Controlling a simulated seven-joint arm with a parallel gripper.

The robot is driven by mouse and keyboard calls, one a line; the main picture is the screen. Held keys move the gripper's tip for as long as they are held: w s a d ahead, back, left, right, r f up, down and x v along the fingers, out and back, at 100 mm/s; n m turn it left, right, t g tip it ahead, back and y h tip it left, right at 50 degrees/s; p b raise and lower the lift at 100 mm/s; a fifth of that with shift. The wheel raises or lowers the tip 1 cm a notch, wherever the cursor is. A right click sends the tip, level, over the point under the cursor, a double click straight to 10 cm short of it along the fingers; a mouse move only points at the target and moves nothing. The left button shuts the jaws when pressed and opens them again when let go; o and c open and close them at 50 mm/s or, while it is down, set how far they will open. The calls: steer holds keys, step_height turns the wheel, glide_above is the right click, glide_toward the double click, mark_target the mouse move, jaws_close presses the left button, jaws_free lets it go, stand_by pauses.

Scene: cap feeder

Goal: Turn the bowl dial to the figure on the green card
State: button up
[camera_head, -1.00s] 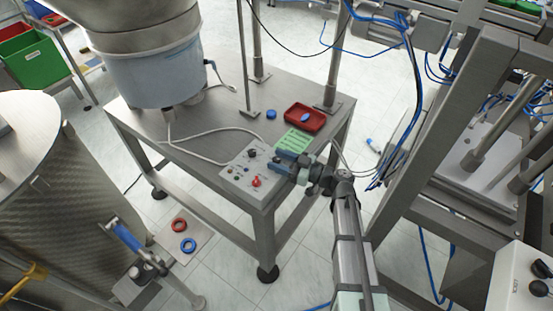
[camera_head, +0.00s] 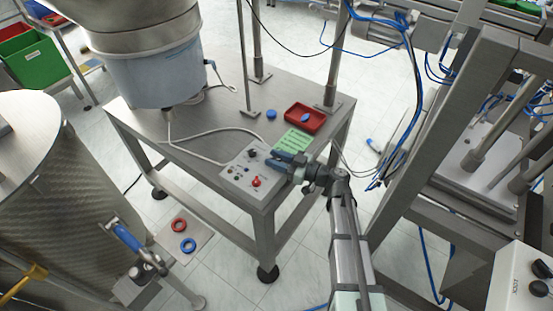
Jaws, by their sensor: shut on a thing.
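The grey control panel (camera_head: 236,178) sits on the near corner of the steel table. A black knob (camera_head: 252,153) and a red knob (camera_head: 256,182) show on it. My gripper (camera_head: 276,164) reaches in from the right and is shut on a dial at the panel's right side. Its blue fingers hide most of that dial, so its pointer and scale cannot be read. The green card (camera_head: 298,138) lies just behind my gripper. Its print is too small to read. I cannot make out which knob is labelled for the bowl.
A red tray (camera_head: 318,125) with a blue cap (camera_head: 305,118) stands behind the card, and another blue cap (camera_head: 271,114) lies beside it. Upright posts and a large bowl feeder (camera_head: 155,70) stand farther back. A grey cable crosses the table.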

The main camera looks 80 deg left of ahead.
steer(key=shift+s+d+m+t+y, duration=0.1)
steer(key=shift+d+m+t+y, duration=0.05)
steer(key=shift+m+t+y, duration=1.35)
steer(key=shift+t+y, duration=0.1)
steer(key=shift+y, duration=0.1)
steer(key=shift+a, duration=0.2)
steer(key=o, duration=0.9)
steer(key=v, duration=1.4)
